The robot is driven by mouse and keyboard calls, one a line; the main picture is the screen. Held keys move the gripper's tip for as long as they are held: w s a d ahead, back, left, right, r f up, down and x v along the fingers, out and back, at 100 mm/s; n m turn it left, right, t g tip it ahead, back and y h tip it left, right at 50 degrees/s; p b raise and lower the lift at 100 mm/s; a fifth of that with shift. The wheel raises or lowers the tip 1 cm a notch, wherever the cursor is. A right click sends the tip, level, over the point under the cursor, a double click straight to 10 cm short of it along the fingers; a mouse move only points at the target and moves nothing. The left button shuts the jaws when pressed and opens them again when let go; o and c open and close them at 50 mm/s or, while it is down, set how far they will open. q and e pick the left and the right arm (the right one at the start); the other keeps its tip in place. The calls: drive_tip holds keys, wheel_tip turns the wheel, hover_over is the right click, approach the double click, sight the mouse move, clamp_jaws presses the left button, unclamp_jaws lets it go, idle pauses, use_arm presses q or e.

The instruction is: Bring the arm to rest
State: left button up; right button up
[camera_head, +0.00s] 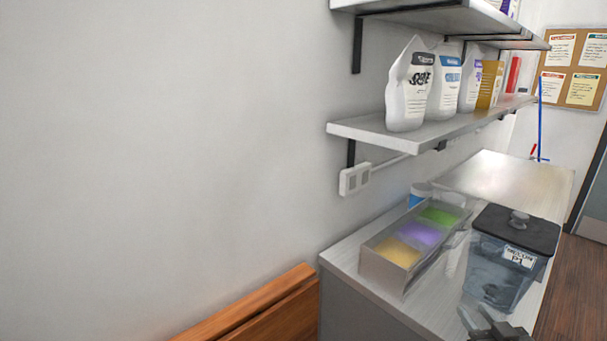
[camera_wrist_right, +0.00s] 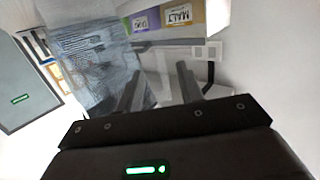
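My right gripper (camera_head: 492,326) shows at the bottom edge of the head view, in front of the counter and just below a clear bin with a dark lid (camera_head: 503,262). In the right wrist view, its two fingers (camera_wrist_right: 160,88) stand apart with nothing visible held between them. The clear bin (camera_wrist_right: 92,55) fills the left of that view, close beside the fingers; I cannot tell whether they touch. My left gripper is not in either view.
A grey topping tray (camera_head: 381,272) with yellow, purple and green compartments stands on the counter (camera_head: 497,172). A shelf (camera_head: 371,134) with pouches (camera_head: 407,88) hangs above. A wooden panel (camera_head: 262,318) is at the lower left. The counter's far end is mostly clear.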

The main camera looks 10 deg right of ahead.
drive_tip(key=s+a+f+n+g+y, duration=0.1)
drive_tip(key=s+a+f+n+g, duration=0.1)
drive_tip(key=s+a+f+g, duration=0.7)
drive_tip(key=s+a+f+n+g+y, duration=0.1)
drive_tip(key=s+a+f+g, duration=0.3)
drive_tip(key=s+a+f, duration=0.7)
drive_tip(key=s+d+f+g+b, duration=0.1)
drive_tip(key=s+f, duration=0.1)
drive_tip(key=f, duration=1.3)
drive_tip(key=s+d+f, duration=0.2)
drive_tip(key=f, duration=1.2)
drive_tip(key=s+d+f+g+b, duration=0.1)
drive_tip(key=s+d+f, duration=0.1)
drive_tip(key=s+f, duration=1.4)
drive_tip(key=shift+s+d, duration=0.15)
drive_tip(key=shift+d, duration=0.2)
